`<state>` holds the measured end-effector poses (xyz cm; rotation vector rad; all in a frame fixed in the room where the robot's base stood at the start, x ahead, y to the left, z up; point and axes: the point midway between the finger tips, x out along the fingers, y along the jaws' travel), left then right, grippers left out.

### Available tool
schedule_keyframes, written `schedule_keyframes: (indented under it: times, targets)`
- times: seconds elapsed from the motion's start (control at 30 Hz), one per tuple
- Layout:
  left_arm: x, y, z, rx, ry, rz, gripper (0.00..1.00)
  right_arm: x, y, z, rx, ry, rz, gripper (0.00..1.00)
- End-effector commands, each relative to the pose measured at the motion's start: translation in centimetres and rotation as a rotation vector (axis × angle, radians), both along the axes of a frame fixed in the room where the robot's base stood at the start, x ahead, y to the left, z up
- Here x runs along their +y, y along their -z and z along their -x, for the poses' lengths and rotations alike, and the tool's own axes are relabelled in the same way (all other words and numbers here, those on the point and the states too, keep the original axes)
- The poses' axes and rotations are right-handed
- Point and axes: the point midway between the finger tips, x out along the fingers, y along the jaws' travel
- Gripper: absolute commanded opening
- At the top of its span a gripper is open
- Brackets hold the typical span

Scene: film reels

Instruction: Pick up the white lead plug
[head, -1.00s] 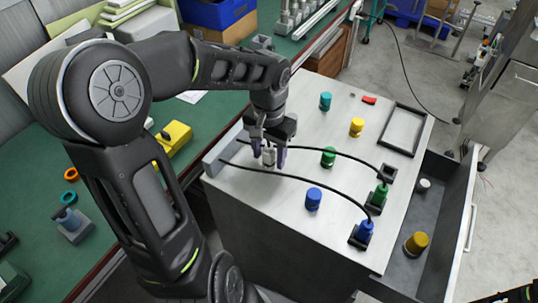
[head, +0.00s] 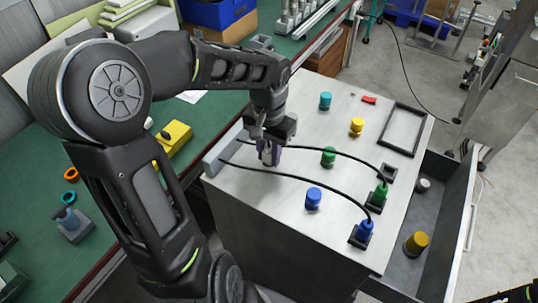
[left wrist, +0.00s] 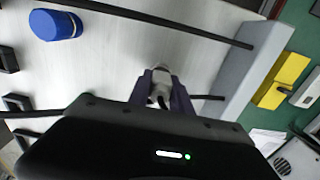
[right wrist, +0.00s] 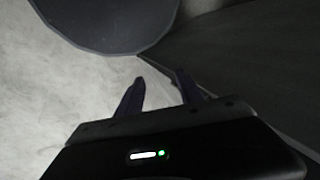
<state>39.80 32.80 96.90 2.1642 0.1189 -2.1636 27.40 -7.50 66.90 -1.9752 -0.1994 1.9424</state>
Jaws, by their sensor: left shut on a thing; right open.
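The white lead plug (left wrist: 160,84) is between the fingers of my left gripper (left wrist: 162,92) in the left wrist view. My left gripper is shut on it, low over the grey-white worktop near the grey cable block. In the head view my left gripper (head: 268,157) hides most of the plug. My right gripper (right wrist: 160,92) is open and empty in the right wrist view, over a pale floor beside a dark panel.
Two black cables run from the grey block (head: 220,156) to a green plug (head: 379,194) and a blue plug (head: 364,230) in dark sockets. Loose blue (head: 313,198), green (head: 328,157), yellow (head: 356,126) and teal (head: 325,100) pieces stand on the worktop. A black frame (head: 388,148) lies at right.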

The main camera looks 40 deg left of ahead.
Motion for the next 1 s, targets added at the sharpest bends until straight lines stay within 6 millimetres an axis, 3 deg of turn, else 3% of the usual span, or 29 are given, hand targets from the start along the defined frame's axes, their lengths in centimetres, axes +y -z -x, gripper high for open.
schedule_keyframes:
  times: [0.43, 0.8, 1.0]
  targets:
    - [0.1, -1.0, -0.1, -0.003, -0.001, -0.002, 0.00, 0.0, 0.1, 0.0, 0.000, 0.000, 0.000, 0.44]
    - [0.0, -7.6, -0.1, -0.005, 0.001, -0.002, 0.00, 0.0, 0.8, -0.1, -0.003, -0.001, -0.003, 0.44]
    - [0.0, -9.8, 0.0, -0.002, 0.000, -0.001, 0.00, 0.1, 0.9, -0.1, -0.004, -0.001, -0.002, 0.44]
